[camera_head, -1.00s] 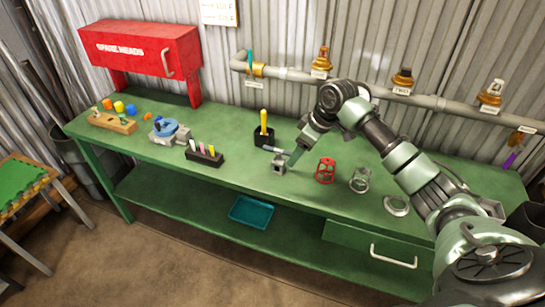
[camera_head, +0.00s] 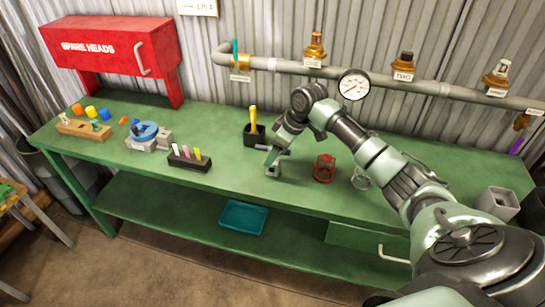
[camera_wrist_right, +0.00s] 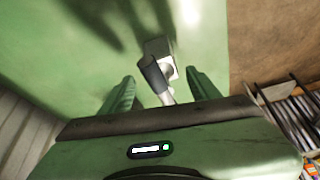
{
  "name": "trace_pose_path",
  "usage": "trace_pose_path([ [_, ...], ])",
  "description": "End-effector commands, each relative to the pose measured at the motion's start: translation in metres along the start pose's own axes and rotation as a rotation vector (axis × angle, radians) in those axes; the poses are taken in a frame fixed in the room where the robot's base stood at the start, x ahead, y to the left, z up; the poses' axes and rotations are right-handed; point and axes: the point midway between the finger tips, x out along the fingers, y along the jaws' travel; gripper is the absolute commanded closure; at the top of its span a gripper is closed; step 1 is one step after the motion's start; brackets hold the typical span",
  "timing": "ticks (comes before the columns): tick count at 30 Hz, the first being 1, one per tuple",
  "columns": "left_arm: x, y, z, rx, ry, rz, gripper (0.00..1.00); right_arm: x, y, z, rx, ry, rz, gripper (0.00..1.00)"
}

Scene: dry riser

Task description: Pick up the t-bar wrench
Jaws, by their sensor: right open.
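A small grey block (camera_head: 273,170) stands on the green workbench, right of the black cup. In the right wrist view a tool that looks like the t-bar wrench (camera_wrist_right: 152,76), with a dark bar and a silver part, shows at the grey block (camera_wrist_right: 157,46). My right gripper (camera_head: 272,156) is low over the bench at this block. In the wrist view its two fingers (camera_wrist_right: 163,90) are apart, one on each side of the tool, with visible gaps. The head view hides most of the tool behind the gripper. My left gripper is not in view.
A black cup with a yellow-handled tool (camera_head: 253,132) stands close left of the gripper. A red cage-like part (camera_head: 324,168) is to the right. A black marker holder (camera_head: 189,160) is further left. A pipe (camera_head: 380,78) with gauge and fittings runs behind.

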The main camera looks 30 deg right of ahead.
Motion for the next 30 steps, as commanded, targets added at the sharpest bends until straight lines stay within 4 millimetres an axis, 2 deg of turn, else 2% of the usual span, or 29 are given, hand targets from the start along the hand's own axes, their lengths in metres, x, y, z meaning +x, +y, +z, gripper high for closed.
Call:
trace_pose_path([
  [4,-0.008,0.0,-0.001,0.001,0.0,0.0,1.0,0.022,-0.008,-0.004,0.0,-0.001,-0.004,0.38],
  [8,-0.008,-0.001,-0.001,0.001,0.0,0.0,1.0,0.039,-0.007,-0.003,0.001,-0.001,-0.003,0.38],
  [17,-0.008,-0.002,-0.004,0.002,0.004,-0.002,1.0,0.044,-0.006,-0.003,-0.001,0.0,0.0,0.38],
  [21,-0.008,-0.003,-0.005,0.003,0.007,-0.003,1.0,0.044,-0.006,-0.003,-0.001,0.0,0.0,0.77],
  [24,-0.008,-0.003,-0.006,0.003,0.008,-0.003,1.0,0.044,-0.006,-0.003,-0.001,0.0,0.0,1.0],
  [30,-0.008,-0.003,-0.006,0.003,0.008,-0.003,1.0,0.043,-0.006,-0.003,-0.001,0.001,0.0,1.0],
])
